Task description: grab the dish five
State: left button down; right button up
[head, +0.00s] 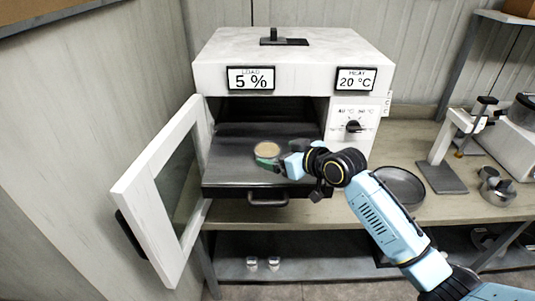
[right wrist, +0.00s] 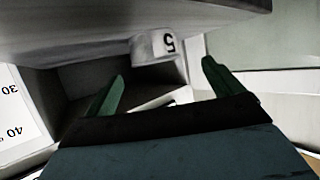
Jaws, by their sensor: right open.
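A small round dish (head: 267,148) with tan contents stands on the grey pulled-out shelf (head: 232,172) of the white oven. In the right wrist view a pale dish (right wrist: 146,46) bears the label 5, shown upside down. My right gripper (head: 268,160) is at the dish's near side, with a green finger just in front of it. In the right wrist view its two green fingers (right wrist: 164,70) are spread apart, with the dish beyond and between their tips. Contact cannot be told. My left gripper is not in view.
The white oven (head: 295,45) has its door (head: 160,190) swung open at left. Its signs read load 5 % and heat 20 °C. A dark round pan (head: 402,186) lies on the bench at right, near a stand (head: 445,150). Two small cups (head: 263,263) stand on the lower shelf.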

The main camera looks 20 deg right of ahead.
aim_at(270, 150)
jog(key=shift+d+p+x, duration=0.15)
jog(key=shift+p+x, duration=0.05)
jog(key=shift+x, duration=1.15)
jog(key=shift+d+p+x, duration=0.1)
jog(key=shift+p+x, duration=0.05)
jog(key=shift+x, duration=1.15)
jog(key=shift+w, duration=0.15)
jog(key=shift+c, duration=0.2)
jog(key=c, duration=1.1)
